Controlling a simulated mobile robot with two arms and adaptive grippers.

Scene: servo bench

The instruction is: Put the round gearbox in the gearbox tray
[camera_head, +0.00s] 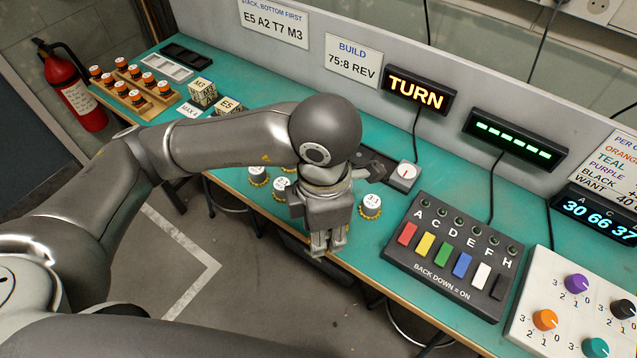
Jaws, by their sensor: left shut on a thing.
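My left gripper (328,250) points down over the front edge of the teal bench. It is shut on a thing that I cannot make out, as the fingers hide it. Round white-topped gearboxes with yellow toothed bases stand on the bench. One (259,176) is left of my gripper, another (281,188) is close beside my wrist, and one (370,206) stands to its right. A further one is partly hidden behind my arm. A dark tray (408,160) lies behind my gripper, largely covered by my arm; I cannot tell if it is the gearbox tray. My right gripper is out of view.
A switch panel with coloured rockers (447,256) and a white knob panel (560,320) fill the right. Lettered blocks (203,92) and a wooden rack (145,105) stand at the left. A lit sign (417,90) reads TURN.

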